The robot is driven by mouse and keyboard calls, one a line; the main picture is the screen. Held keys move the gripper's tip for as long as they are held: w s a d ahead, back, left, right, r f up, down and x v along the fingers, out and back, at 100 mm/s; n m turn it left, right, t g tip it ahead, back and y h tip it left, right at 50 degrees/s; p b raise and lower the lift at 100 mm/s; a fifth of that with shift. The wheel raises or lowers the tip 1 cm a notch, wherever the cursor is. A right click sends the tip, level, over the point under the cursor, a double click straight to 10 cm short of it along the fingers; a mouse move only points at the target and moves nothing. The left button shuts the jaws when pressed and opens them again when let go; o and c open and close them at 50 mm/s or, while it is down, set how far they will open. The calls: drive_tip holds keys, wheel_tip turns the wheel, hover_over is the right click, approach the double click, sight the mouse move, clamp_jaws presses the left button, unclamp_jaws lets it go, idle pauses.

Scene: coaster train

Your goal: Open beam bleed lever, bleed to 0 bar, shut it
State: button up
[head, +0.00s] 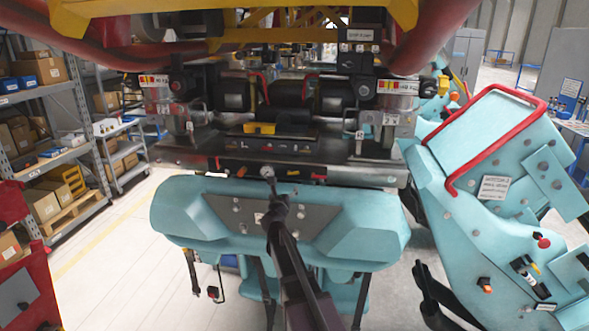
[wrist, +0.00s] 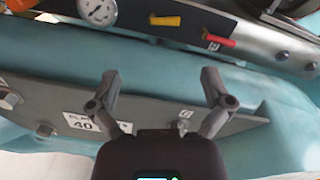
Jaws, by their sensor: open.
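My gripper (wrist: 160,78) is open and empty, its two fingers spread over the dark plate on the teal body. In the head view my gripper (head: 271,181) is just below the round pressure gauge (head: 267,171). The gauge (wrist: 97,10) is partly cut off at the top left of the wrist view, and its reading is too small to tell. Right of it on the metal beam (wrist: 262,44) sit a yellow lever (wrist: 165,20) and a red lever (wrist: 218,40), both lying roughly along the beam. I cannot tell which is the bleed lever. Neither is touched.
The teal shell (head: 180,212) with its bolted plate lies close under my gripper. A teal unit with a red tubular bar (head: 488,92) stands at the right. Shelves with boxes (head: 42,120) stand at the left. White floor (head: 110,270) is free at lower left.

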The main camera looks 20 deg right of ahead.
sight(293, 174)
drive_tip(key=shift+s+d+m, duration=0.1)
drive_tip(key=shift+d+m, duration=0.25)
drive_tip(key=shift+m, duration=0.05)
drive_tip(key=x, duration=1.3)
drive_tip(key=shift+w+d, duration=0.25)
drive_tip(key=shift+d, duration=0.15)
drive_tip(key=c, duration=0.9)
